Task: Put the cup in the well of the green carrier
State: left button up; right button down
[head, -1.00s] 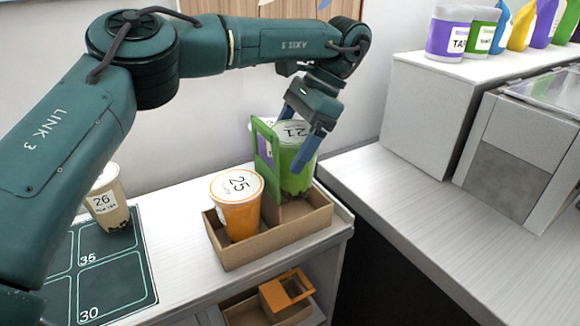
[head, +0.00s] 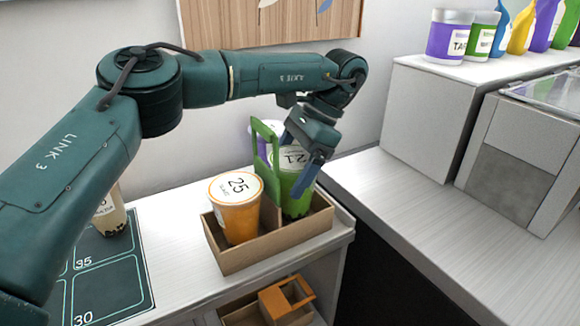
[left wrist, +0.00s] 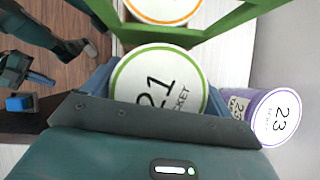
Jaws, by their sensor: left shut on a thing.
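The green cup labelled 21 (head: 292,190) stands about upright in the right well of the carrier (head: 245,258), a cardboard tray with a green handle (head: 275,128). Its lower part is behind the tray's front wall, so I cannot tell whether it touches the bottom. My left gripper (head: 302,160) is shut on this cup near its top. In the left wrist view the cup's lid (left wrist: 158,82) sits between the fingers. An orange cup labelled 25 (head: 238,215) fills the left well. What looks like my right gripper (left wrist: 28,92) shows small at the left of the wrist view; its jaw state is unclear.
A purple cup labelled 23 (left wrist: 278,118) stands close behind the carrier. Cup 26 (head: 112,215) stands on a dark numbered mat (head: 110,290) at left, partly behind my arm. An orange carrier (head: 288,298) sits on the shelf below. The right counter (head: 430,205) has free room.

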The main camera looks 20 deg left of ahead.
jog(key=shift+a, duration=0.1)
pick_arm(q)
jog(key=o, duration=1.2)
pick_arm(e)
jog(key=shift+r, duration=0.1)
pick_arm(q)
jog(key=shift+r+p, duration=0.3)
jog(key=shift+p, duration=0.1)
jog(key=p+v, duration=0.2)
jog(key=v, duration=0.3)
jog(key=p+v, duration=0.3)
jog(key=v, duration=0.2)
jog(key=shift+s+r, duration=0.1)
jog(key=shift+r, duration=0.4)
jog(key=shift+p+v, duration=0.85)
jog(key=shift+p, duration=0.4)
pick_arm(e)
jog(key=shift+s+d+r+m+g+h, duration=0.15)
jog(key=shift+s+d+r+g+h, duration=0.25)
jog(key=shift+d, duration=0.2)
jog(key=shift+s+d+r+m+g+h, duration=0.2)
jog(key=shift+d+r+g, duration=0.1)
jog(key=shift+d+r, duration=0.25)
pick_arm(q)
jog(key=shift+f, duration=0.15)
pick_arm(e)
jog(key=shift+f, duration=0.2)
